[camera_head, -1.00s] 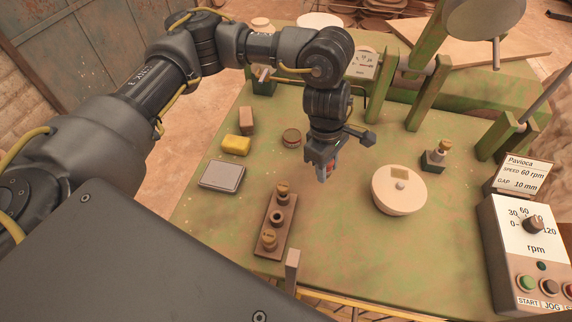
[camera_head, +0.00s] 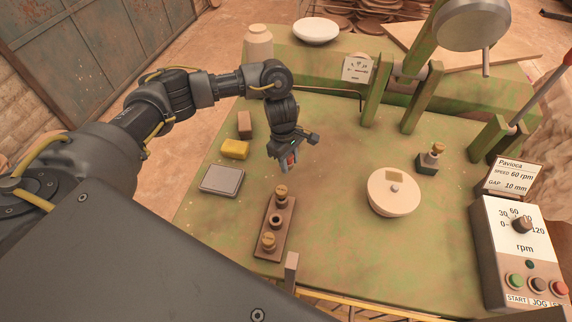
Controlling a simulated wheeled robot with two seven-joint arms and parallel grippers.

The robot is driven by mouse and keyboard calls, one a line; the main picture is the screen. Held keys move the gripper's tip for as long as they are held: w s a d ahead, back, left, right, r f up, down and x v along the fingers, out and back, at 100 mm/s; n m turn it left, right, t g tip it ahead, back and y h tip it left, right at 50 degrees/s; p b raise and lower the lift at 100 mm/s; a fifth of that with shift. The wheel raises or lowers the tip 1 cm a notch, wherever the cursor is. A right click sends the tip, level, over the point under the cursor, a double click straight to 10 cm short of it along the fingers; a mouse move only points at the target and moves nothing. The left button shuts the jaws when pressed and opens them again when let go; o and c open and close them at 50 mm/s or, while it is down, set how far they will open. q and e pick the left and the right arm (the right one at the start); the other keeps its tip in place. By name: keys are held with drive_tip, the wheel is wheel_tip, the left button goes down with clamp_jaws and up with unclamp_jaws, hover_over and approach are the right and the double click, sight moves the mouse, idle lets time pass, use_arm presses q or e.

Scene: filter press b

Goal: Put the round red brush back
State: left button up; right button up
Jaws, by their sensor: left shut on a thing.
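My left gripper (camera_head: 289,166) is shut on a small red thing (camera_head: 291,158), most likely the round red brush, mostly hidden between the fingers. It hangs over the green table, just behind the far end of a brown wooden rack (camera_head: 262,250). The rack carries a brass-topped piece (camera_head: 281,191) at its far end and another (camera_head: 268,240) at its near end. Between them is a dark, ring-shaped spot (camera_head: 276,221). I cannot tell the gap between the gripper and the rack top. My right gripper is not in view.
A grey pad (camera_head: 221,180), a yellow sponge (camera_head: 235,149) and a brown block (camera_head: 244,124) lie left of the gripper. A round cream lidded dish (camera_head: 394,194) stands to the right. A control box (camera_head: 516,250) is at far right. Table between rack and dish is clear.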

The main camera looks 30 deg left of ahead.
sight(289, 167)
use_arm(q)
wheel_tip(289, 167, down, 3)
drive_tip(key=shift+r+p, duration=0.1)
drive_tip(key=shift+p, duration=0.2)
drive_tip(key=shift+f+b, duration=0.3)
drive_tip(key=shift+b, duration=0.05)
drive_tip(key=o, duration=1)
drive_tip(key=shift+r, duration=0.1)
drive_tip(key=shift+c, duration=0.2)
